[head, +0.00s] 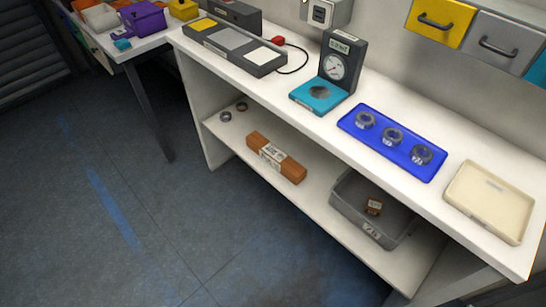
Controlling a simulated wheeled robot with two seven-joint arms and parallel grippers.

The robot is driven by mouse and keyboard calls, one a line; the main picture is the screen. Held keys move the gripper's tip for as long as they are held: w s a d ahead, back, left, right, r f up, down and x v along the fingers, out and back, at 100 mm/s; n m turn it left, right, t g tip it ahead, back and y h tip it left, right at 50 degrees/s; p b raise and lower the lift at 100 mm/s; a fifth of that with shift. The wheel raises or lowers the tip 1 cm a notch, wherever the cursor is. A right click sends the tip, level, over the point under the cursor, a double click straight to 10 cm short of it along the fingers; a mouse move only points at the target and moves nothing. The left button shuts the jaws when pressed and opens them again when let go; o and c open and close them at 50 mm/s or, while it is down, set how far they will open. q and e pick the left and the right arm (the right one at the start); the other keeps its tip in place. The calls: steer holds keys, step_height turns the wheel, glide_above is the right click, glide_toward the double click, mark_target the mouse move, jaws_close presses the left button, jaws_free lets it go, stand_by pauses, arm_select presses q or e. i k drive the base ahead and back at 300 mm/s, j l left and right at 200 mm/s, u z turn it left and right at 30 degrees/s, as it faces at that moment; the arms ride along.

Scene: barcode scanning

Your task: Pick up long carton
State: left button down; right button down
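A long brown carton (276,158) with white labels lies on the lower shelf of the white workbench, left of a grey bin. It lies lengthwise along the shelf, slightly angled, with open shelf on both sides. Neither of my grippers shows in the head view.
The grey bin (372,209) on the lower shelf holds a small brown item (374,206). Small rings (225,116) lie at the shelf's left end. The bench top (305,122) above overhangs and carries a gauge stand (337,66), a blue tray (392,141) with rings and a cream tray (490,202). The floor in front is clear.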

mark_target(295, 172)
steer(key=i+j+z, duration=0.3)
steer(key=j, duration=0.3)
steer(key=i+j+z, duration=0.1)
steer(key=i+j, duration=0.15)
steer(key=i+j+z, duration=0.15)
steer(key=j, duration=0.25)
